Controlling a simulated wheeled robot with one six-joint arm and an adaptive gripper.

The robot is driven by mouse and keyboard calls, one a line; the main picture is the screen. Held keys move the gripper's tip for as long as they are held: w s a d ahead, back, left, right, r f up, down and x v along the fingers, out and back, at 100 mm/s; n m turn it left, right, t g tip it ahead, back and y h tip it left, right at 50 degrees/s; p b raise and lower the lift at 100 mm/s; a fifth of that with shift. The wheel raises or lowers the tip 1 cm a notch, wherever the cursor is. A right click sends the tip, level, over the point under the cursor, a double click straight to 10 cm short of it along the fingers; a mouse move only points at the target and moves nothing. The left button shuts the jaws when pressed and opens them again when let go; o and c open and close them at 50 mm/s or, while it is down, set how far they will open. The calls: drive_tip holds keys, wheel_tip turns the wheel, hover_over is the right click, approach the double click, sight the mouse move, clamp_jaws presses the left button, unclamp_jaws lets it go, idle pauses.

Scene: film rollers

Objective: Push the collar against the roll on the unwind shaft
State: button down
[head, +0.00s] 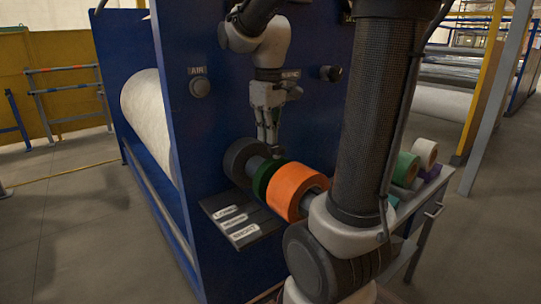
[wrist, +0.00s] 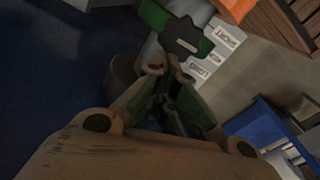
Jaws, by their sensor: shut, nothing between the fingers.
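The unwind shaft (head: 256,164) sticks out of the blue machine panel; it also shows as a pale grey bar in the wrist view (wrist: 152,48). An orange roll (head: 291,192) sits on its outer part. A thinner green ring (head: 264,179), which looks like the collar, is on its panel side; any gap between them is unclear. It also shows in the wrist view (wrist: 152,14). A dark grey disc (head: 240,155) sits nearer the panel. My gripper (head: 272,149) is shut and empty, pointing down at the shaft between dark disc and green ring. Contact cannot be told.
A plate with LONG and SHORT labels (head: 232,222) lies below the shaft. A cart (head: 432,212) with green, white and purple rolls stands right. Knobs (head: 200,86) project from the panel. A large white roll (head: 147,110) is left.

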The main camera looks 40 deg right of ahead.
sight(274, 147)
drive_tip(key=shift+g, duration=0.4)
drive_tip(key=shift+s+a+f, duration=0.1)
drive_tip(key=shift+s+f, duration=0.35)
drive_tip(key=shift+s, duration=0.25)
drive_tip(key=shift+s+a+f, duration=0.1)
drive_tip(key=shift+s+f, duration=0.3)
drive_tip(key=shift+s, duration=0.35)
drive_tip(key=shift+s+a+f, duration=0.1)
drive_tip(key=shift+s+f, duration=0.35)
drive_tip(key=shift+s, duration=0.75)
drive_tip(key=shift+w, duration=0.75)
drive_tip(key=shift+r, duration=0.15)
drive_tip(key=shift+w+d+r, duration=0.15)
drive_tip(key=shift+w+r, duration=0.05)
drive_tip(key=shift+r, duration=0.5)
drive_tip(key=shift+w+r, duration=0.15)
drive_tip(key=shift+r, duration=3.55)
